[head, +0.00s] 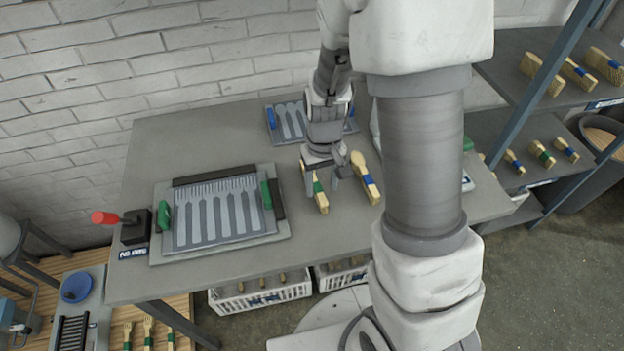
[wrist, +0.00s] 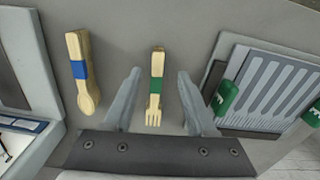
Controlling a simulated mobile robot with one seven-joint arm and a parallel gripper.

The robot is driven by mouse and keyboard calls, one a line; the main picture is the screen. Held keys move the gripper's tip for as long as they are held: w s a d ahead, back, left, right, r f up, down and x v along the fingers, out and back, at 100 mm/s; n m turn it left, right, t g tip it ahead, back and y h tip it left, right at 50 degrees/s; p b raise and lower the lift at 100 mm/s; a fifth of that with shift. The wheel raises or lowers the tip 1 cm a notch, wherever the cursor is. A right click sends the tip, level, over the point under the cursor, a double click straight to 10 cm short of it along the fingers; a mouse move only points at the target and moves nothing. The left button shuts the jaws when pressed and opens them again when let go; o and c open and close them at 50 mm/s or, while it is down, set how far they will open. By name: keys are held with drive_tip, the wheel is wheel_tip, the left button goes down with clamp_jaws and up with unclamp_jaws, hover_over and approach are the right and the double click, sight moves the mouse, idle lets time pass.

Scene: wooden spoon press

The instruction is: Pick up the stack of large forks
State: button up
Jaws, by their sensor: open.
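The stack of large forks (wrist: 155,88) is pale wood with a green band and lies on the grey table in the wrist view, its tines toward my gripper. In the head view the stack (head: 321,196) shows just below my gripper, partly hidden by it. My gripper (wrist: 154,86) is open and empty, with one finger on each side of the stack in the wrist view. In the head view my gripper (head: 334,184) is over the table, pointing down. I cannot tell how far the fingertips are above the table.
A stack of spoons with a blue band (wrist: 82,72) lies beside the forks. A press plate with green handles (head: 222,212) stands on the table's left. A blue-handled plate (head: 290,122) lies behind my gripper. White crates (head: 262,294) stand below the table. The table's back left is clear.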

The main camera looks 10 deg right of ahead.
sight(323, 204)
drive_tip(key=shift+s+d+f+b, duration=0.1)
drive_tip(key=shift+f+b, duration=0.15)
drive_tip(key=shift+f, duration=1.35)
drive_tip(key=shift+s+d+f+b, duration=0.1)
drive_tip(key=shift+f+b, duration=0.1)
drive_tip(key=shift+f, duration=1.35)
clamp_jaws()
